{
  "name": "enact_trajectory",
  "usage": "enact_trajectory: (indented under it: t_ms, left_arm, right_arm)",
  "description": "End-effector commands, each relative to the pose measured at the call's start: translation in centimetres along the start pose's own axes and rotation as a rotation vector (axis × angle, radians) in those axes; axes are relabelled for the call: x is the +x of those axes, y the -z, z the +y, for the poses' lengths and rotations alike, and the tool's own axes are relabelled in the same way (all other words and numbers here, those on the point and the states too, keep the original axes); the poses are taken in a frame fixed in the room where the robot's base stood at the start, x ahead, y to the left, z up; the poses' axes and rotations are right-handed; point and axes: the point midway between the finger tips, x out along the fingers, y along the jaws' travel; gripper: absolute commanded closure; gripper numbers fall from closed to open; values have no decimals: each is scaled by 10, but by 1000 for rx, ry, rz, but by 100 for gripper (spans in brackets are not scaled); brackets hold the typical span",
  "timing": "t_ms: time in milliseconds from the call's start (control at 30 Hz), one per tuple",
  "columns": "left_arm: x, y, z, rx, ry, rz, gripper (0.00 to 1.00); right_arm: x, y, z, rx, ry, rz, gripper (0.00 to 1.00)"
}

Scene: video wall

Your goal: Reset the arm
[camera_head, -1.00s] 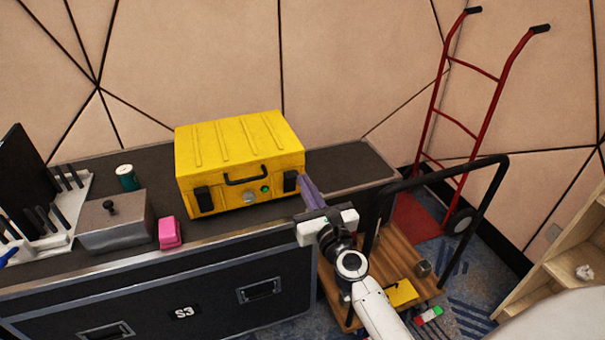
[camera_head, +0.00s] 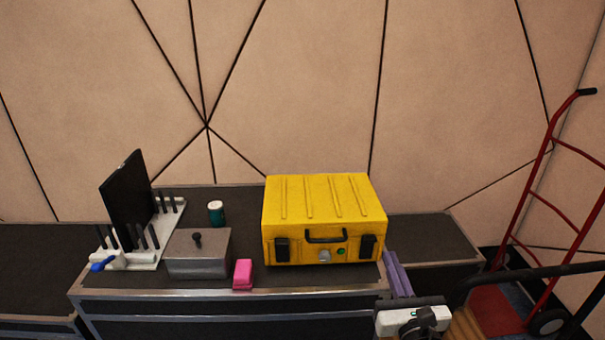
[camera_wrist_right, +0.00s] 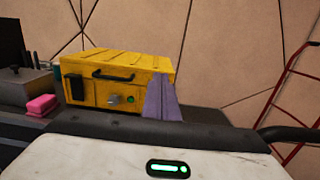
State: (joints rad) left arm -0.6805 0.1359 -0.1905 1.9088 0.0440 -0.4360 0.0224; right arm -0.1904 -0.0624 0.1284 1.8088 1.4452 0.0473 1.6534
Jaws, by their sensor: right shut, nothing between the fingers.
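My right gripper (camera_head: 393,262) is at the lower right of the head view. Its purple fingers are together and empty, and its white wrist body shows just below them. The fingers stand near the right front corner of the yellow case (camera_head: 322,219), beyond the front edge of the black flight-case top. I cannot tell whether they touch anything. In the right wrist view the closed fingers (camera_wrist_right: 162,100) overlap the right end of the yellow case (camera_wrist_right: 118,72). Most of my right arm is out of the head view. My left gripper is not in view.
A grey metal box (camera_head: 198,255), a pink block (camera_head: 242,274), a green can (camera_head: 216,213) and a white rack (camera_head: 148,262) with a black panel stand left of the case. A red hand truck (camera_head: 553,190) and a black cart handle (camera_head: 520,273) are at the right.

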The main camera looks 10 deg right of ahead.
Motion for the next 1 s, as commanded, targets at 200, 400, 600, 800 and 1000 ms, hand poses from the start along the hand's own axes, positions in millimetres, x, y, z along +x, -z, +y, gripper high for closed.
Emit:
enact_trajectory:
  t_ms: [200, 400, 600, 800, 1000]
  left_arm:
    - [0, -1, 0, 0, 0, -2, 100]
    - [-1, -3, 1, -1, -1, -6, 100]
    - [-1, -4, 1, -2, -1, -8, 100]
    - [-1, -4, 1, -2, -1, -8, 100]
    - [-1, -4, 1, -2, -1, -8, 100]
  right_arm:
    - [-28, 30, 32, -469, -141, 41, 100]
    - [-113, 113, 89, -1501, -541, 0, 100]
    - [-214, 190, 105, -2377, -999, -272, 100]
    - [-270, 221, 96, -2797, -1266, -561, 100]
    - [-278, 226, 93, 2732, 1249, 598, 100]
